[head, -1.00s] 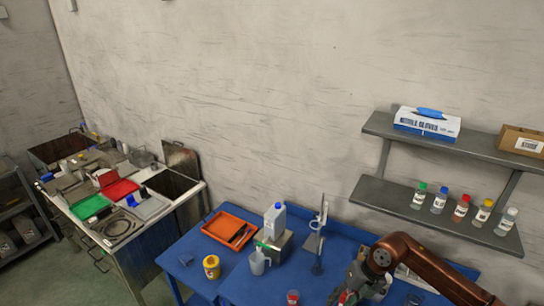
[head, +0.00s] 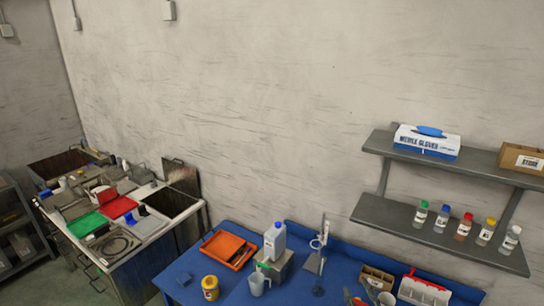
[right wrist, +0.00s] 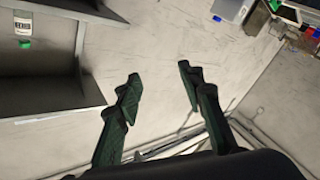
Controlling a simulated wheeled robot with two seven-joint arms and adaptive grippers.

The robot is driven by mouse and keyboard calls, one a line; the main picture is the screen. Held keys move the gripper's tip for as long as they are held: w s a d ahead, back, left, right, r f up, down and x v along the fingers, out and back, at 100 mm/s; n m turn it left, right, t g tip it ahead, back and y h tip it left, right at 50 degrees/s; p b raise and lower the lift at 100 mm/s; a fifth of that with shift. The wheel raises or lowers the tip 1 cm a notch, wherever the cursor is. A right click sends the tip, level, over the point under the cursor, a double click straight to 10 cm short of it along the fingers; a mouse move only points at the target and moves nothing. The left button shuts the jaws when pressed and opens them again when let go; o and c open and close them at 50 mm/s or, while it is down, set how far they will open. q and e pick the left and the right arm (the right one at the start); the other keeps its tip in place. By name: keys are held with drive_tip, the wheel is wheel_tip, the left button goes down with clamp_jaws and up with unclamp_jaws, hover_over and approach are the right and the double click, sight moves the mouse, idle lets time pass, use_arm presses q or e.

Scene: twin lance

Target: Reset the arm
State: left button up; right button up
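My right gripper (right wrist: 158,75) shows in the right wrist view with its two dark green fingers spread wide apart. Nothing is between them; pale wall shows behind. In the head view the brown right arm is out of the picture, and only small dark parts at the bottom edge, right of the middle, may belong to the gripper; I cannot tell. My left gripper is in neither view.
Wall shelves at right hold a glove box (head: 426,141) and several capped bottles. A cluttered bench (head: 150,227) stands left.

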drive_tip(key=s+d+f+m+g+h, duration=0.2)
drive_tip(key=s+d+f+m+g, duration=0.25)
drive_tip(key=f, duration=0.45)
drive_tip(key=s+d+f+m+g+h, duration=0.25)
drive_tip(key=s+d+f, duration=0.35)
drive_tip(key=s+f, duration=0.3)
drive_tip(key=s+f+m+g+y, duration=0.1)
drive_tip(key=s+f+g, duration=0.4)
drive_tip(key=s, duration=0.4)
drive_tip(key=s+f+g, duration=0.3)
drive_tip(key=s+f, duration=0.4)
drive_tip(key=s, duration=0.2)
wheel_tip(320, 180, down, 36)
drive_tip(key=s+a+g+b, duration=0.1)
drive_tip(key=s+a+b, duration=0.15)
drive_tip(key=b, duration=0.25)
drive_tip(key=s+f+g+y+b, duration=0.1)
drive_tip(key=s+f+b, duration=0.2)
drive_tip(key=s+f, duration=1.6)
drive_tip(key=shift+f+n+b, duration=0.35)
drive_tip(key=shift+f+n, duration=0.05)
drive_tip(key=shift+f, duration=0.1)
